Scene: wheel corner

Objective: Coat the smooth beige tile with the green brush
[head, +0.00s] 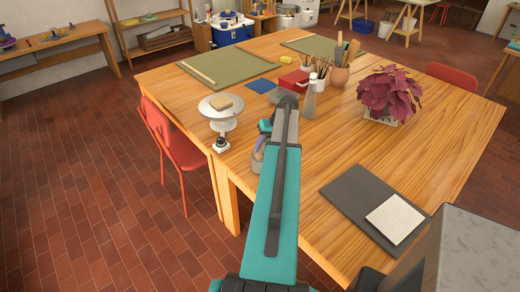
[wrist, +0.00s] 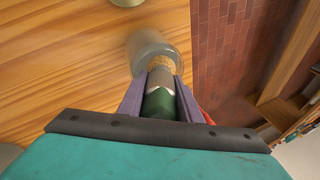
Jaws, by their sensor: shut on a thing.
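The beige tile (head: 221,102) lies on the round pale wheel head (head: 213,112) of a small stand at the table's left edge. My gripper (wrist: 161,86) is shut on the green brush (wrist: 159,103). The brush has a dark green handle and a silvery ferrule, and its ferrule end points into a glass jar (wrist: 147,48). Tan material shows at the jar's mouth; I cannot tell whether it is bristles or the jar's contents. In the head view my gripper (head: 261,146) is just right of the wheel, partly hidden by my arm, over the jar (head: 256,166).
A purple plant (head: 390,92) stands to the right. A dark board (head: 350,193) with a pale tile (head: 394,219) lies at front right. A red chair (head: 172,140) stands left.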

